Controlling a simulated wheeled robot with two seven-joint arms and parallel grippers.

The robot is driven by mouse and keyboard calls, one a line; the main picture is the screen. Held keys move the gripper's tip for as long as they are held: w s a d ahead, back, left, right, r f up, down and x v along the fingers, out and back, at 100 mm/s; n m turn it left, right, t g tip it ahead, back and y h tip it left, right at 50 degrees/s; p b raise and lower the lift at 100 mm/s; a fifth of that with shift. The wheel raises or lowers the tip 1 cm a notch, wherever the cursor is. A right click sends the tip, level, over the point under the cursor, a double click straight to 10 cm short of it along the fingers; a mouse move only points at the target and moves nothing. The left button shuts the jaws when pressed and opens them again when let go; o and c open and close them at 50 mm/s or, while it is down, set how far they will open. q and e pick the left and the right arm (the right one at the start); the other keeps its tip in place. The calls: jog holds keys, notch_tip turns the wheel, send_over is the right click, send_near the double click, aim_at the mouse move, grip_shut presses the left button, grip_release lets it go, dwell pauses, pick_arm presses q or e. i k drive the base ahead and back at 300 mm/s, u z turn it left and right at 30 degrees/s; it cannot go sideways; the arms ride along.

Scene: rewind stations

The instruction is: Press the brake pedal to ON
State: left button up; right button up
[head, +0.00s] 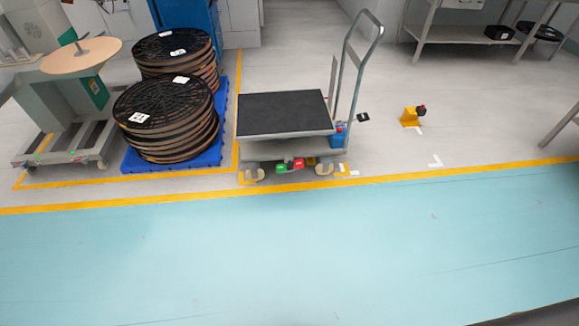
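A push cart (287,113) with a black deck and a tall grey handle (357,60) stands in the middle of the head view, on the grey floor. Low on its near side is a small pedal assembly with a green part (281,169) and a red part (298,163), close to the floor between the near wheels. I take this to be the brake pedal; its exact position is too small to tell. Neither of my grippers is in view, and nothing touches the cart's pedal.
Stacked black reels (167,118) sit on a blue pallet (130,160) left of the cart. A grey stand with a round top (82,55) is at far left. A yellow block (410,117) stands right of the cart. The teal floor (280,250) in front is clear.

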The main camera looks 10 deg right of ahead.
aim_at(298, 164)
jog(key=k, duration=0.6)
jog(key=u, duration=0.95)
jog(key=i, duration=1.95)
jog(key=z, duration=0.6)
jog(key=i, duration=0.35)
jog(key=z, duration=0.3)
